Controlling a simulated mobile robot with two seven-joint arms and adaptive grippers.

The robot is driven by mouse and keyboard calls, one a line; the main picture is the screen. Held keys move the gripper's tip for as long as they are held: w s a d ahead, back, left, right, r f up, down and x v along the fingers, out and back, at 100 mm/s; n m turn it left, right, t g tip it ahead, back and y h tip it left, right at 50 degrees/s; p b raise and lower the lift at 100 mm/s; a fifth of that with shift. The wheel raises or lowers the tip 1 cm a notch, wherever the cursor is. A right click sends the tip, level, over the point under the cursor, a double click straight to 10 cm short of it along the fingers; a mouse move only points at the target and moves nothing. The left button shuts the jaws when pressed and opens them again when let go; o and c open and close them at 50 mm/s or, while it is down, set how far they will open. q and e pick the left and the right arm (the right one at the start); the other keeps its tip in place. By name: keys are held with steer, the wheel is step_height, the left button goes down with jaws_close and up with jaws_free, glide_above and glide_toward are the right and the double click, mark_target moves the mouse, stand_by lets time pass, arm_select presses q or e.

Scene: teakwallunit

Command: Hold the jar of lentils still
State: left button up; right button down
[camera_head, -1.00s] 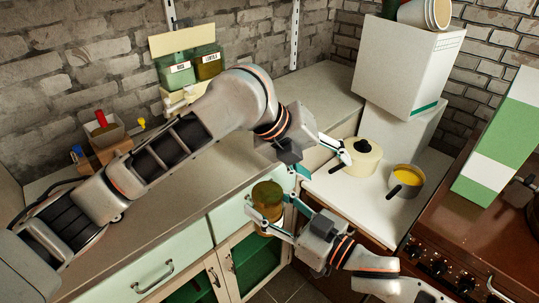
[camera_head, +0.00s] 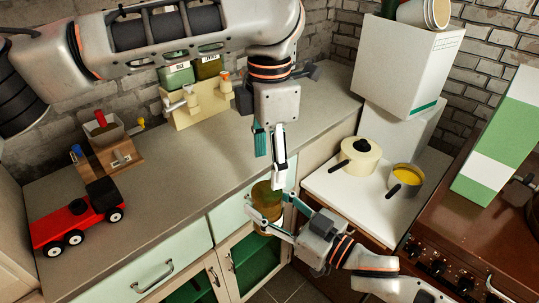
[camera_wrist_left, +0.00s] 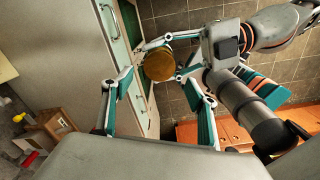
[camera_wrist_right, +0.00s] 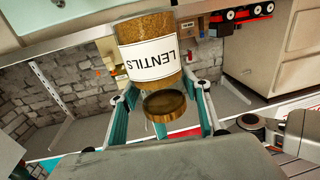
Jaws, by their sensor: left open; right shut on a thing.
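The jar of lentils (camera_head: 264,212) is an amber jar held in front of the counter's edge by my right gripper (camera_head: 282,215), which is shut on its side. In the right wrist view the jar (camera_wrist_right: 150,55) shows a white LENTILS label upside down, with its brown lid (camera_wrist_right: 165,105) between the fingers. My left gripper (camera_head: 268,165) is open and empty, pointing down just above the jar. In the left wrist view the round brown jar top (camera_wrist_left: 158,66) lies between and beyond the open fingers, apart from them. The left gripper hides part of the jar in the head view.
A red toy truck (camera_head: 75,222) and a wooden block stand on the counter (camera_head: 175,185) at left. A cream rack (camera_head: 200,105) stands near the wall. The counter's middle is clear.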

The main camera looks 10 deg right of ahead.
mark_target(269, 191)
arm_select(q)
steer(key=shift+f, duration=3.55)
steer(key=c, duration=1.2)
